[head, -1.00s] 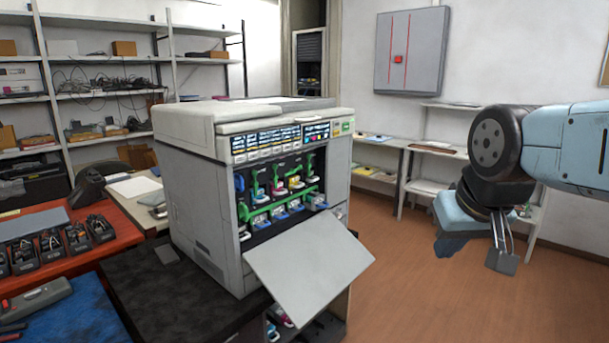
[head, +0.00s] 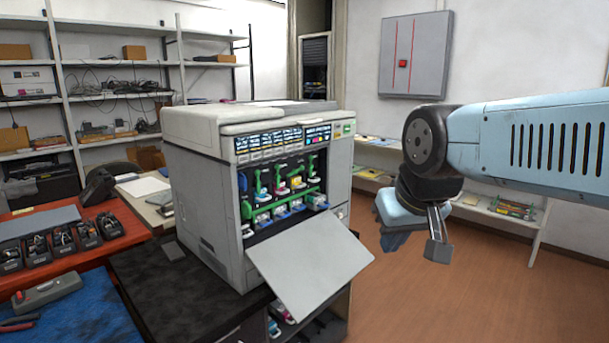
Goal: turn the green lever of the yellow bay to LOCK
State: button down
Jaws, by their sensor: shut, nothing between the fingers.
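The grey printer (head: 205,195) stands with its front open, showing a row of bays with coloured parts and green levers. The yellow bay (head: 296,182) is in the upper row, right of the magenta one. Its green lever is too small in the head view to tell which way it points. My gripper (head: 438,250) hangs in the air to the right of the printer, clear of the bays and the flap. Its fingers are together and hold nothing.
The printer's front flap (head: 312,272) hangs open, sloping down below the bays. The printer stands on a dark surface (head: 150,285). A red bench (head: 130,238) with black tools is on the left. Shelves stand behind. The floor (head: 460,300) on the right is clear.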

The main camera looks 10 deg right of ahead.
aim_at(302, 167)
jog(key=u, duration=0.05)
jog(key=i, duration=1)
jog(key=z, duration=0.05)
